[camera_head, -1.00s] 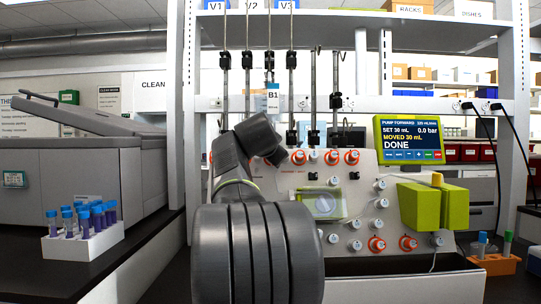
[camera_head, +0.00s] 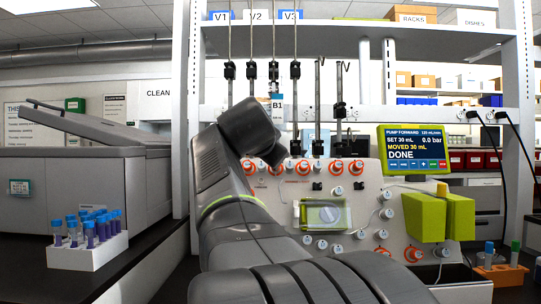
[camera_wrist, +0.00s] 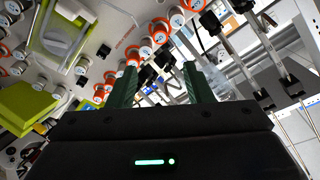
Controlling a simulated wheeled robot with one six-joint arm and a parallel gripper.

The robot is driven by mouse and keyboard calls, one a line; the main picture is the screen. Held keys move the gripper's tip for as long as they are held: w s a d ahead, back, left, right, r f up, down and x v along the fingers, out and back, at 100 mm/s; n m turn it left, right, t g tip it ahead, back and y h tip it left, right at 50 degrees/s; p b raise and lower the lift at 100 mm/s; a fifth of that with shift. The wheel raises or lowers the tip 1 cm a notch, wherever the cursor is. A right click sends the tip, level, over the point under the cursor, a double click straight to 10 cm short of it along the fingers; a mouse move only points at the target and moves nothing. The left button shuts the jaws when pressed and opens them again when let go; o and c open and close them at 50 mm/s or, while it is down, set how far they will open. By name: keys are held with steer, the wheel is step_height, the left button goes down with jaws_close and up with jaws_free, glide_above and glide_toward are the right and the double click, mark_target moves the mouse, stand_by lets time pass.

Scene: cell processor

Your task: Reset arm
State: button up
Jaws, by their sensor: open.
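My gripper (camera_wrist: 160,85) shows in the wrist view with its two dark green fingers apart and nothing between them. It is in front of the cell processor (camera_head: 372,195), and the wrist view is tilted. In the head view my arm covers the middle and lower left of the processor, and the gripper's fingers are hidden behind it. The processor's panel carries several orange and white knobs (camera_head: 337,167) and a clear-covered pump (camera_head: 325,214). Its screen (camera_head: 412,148) reads PUMP FORWARD, SET 30 mL, MOVED 30 mL, DONE and 0.0 bar.
A white rack (camera_head: 88,254) of blue-capped tubes stands on the left bench. A grey machine (camera_head: 75,185) with a raised lid is behind it. An orange rack (camera_head: 497,274) stands at the right. Hanging rods with dark clamps (camera_head: 251,70) and a B1 label (camera_head: 277,106) are above the panel.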

steer(key=shift+w, duration=0.1)
steer(key=x, duration=1.3)
steer(key=shift+w, duration=0.35)
steer(key=shift+d, duration=0.1)
steer(key=shift+r+n, duration=0.1)
steer(key=shift+n, duration=0.9)
stand_by(0.8)
steer(key=shift+s+d+t, duration=0.1)
steer(key=shift+t, duration=0.2)
